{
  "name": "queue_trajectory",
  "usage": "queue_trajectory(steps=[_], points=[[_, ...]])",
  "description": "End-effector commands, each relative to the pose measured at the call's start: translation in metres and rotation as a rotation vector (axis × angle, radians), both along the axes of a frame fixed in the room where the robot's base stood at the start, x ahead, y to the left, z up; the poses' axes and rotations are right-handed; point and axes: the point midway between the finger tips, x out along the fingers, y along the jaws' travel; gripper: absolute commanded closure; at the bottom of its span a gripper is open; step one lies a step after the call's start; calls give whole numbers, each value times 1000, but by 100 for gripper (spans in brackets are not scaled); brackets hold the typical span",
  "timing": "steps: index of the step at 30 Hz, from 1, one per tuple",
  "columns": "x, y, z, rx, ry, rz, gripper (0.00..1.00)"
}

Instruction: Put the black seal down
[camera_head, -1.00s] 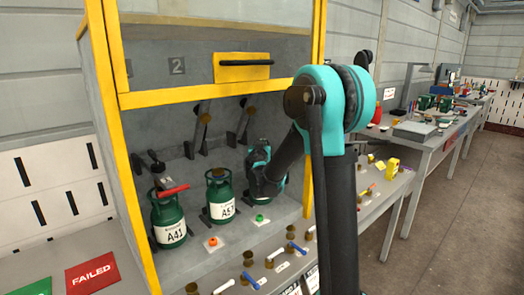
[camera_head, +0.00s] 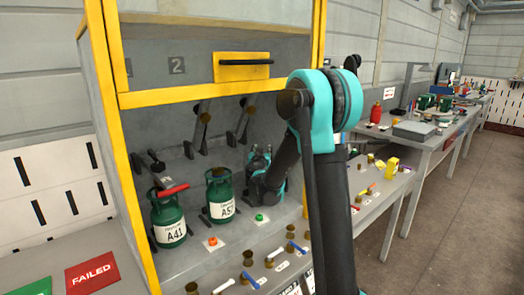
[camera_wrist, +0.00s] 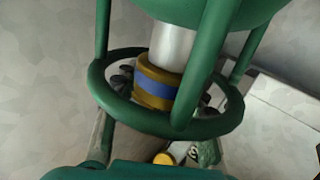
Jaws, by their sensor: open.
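I cannot make out the black seal in either view. My gripper (camera_head: 259,176) is open inside the yellow-framed cabinet, at the right of the green cylinder A57 (camera_head: 220,197). It hides most of what stands behind it. In the wrist view a green cylinder (camera_wrist: 217,8) has a round green collar (camera_wrist: 137,115). Inside the collar is a brass-coloured fitting with a blue band (camera_wrist: 155,88) and a pale stem. Small dark parts show on both sides of the fitting; I cannot tell whether they are fingertips. A yellow-and-white round piece lies below the collar.
Green cylinder A41 (camera_head: 167,220) stands at the left with a red handle above it. Orange (camera_head: 212,241) and green (camera_head: 259,217) small pieces lie on white plates in front. Several brass fittings lie on the front shelf.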

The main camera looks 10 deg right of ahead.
Motion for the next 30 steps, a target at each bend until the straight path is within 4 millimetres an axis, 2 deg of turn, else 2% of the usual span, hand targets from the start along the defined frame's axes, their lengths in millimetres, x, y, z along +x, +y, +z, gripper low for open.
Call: queue_trajectory(steps=[5, 10, 24, 30], points=[[-1, 0, 0, 0, 0, 0, 58], [-18, 4, 0, 0, 0, 0, 58], [-117, 27, -3, 0, 0, 4, 58], [-152, 33, -3, 0, 0, 2, 58]])
